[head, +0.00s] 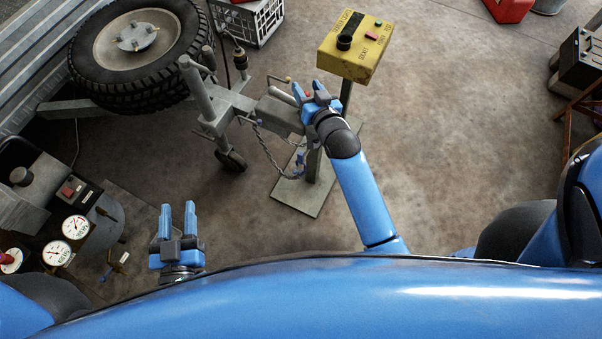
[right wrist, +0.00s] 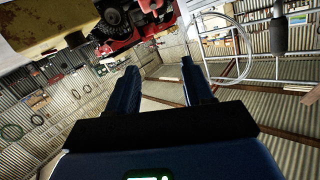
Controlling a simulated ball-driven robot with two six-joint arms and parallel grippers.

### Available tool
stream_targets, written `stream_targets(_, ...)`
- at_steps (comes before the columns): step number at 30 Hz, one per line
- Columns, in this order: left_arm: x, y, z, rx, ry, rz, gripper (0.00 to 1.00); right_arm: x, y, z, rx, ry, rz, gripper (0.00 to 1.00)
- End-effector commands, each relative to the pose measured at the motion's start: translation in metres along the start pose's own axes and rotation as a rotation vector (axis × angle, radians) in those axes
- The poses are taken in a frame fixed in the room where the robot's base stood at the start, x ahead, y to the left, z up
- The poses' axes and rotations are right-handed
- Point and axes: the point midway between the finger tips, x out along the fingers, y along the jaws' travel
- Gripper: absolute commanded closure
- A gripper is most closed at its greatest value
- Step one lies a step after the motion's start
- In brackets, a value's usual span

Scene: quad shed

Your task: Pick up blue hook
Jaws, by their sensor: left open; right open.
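A small blue hook (head: 301,159) appears to hang at the end of the dark chain (head: 265,148), beside the post of the yellow control box. My right gripper (head: 308,90) is open, near the grey trailer coupling and above the hook in the head view. No hook shows between its fingers (right wrist: 160,75) in the right wrist view. My left gripper (head: 178,207) is open and empty over the floor at lower left, apart from the hook.
A yellow control box (head: 367,62) stands on a post with a floor plate (head: 290,194). The trailer's wheel (head: 130,45) and jack stand (head: 205,100) are at upper left. Gauges (head: 66,240) stand at far left.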

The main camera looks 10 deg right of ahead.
Motion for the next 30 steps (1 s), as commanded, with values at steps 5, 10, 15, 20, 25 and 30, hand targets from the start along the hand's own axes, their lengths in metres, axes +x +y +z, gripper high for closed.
stream_targets(5,0.001,0.0,0.035,0.0,0.0,0.0,0.57,0.07,-0.015,0.049,0.13,-0.279,0.041,0.49)
stream_targets(10,0.001,0.0,0.049,0.0,0.0,0.001,0.57,0.092,-0.022,0.09,0.255,-0.581,0.16,0.49)
stream_targets(15,0.001,0.0,0.05,0.0,0.0,0.001,0.57,0.071,-0.015,0.129,0.365,-0.881,0.354,0.49)
stream_targets(20,0.001,0.0,0.049,0.0,0.0,0.001,0.57,0.027,-0.002,0.167,0.434,-1.107,0.55,0.49)
stream_targets(25,0.001,0.0,0.049,0.0,0.0,0.001,0.57,-0.001,0.003,0.177,0.48,-1.207,0.675,0.49)
stream_targets(30,0.001,0.0,0.055,0.0,0.0,0.001,0.57,-0.005,0.006,0.191,0.508,-1.221,0.719,0.49)
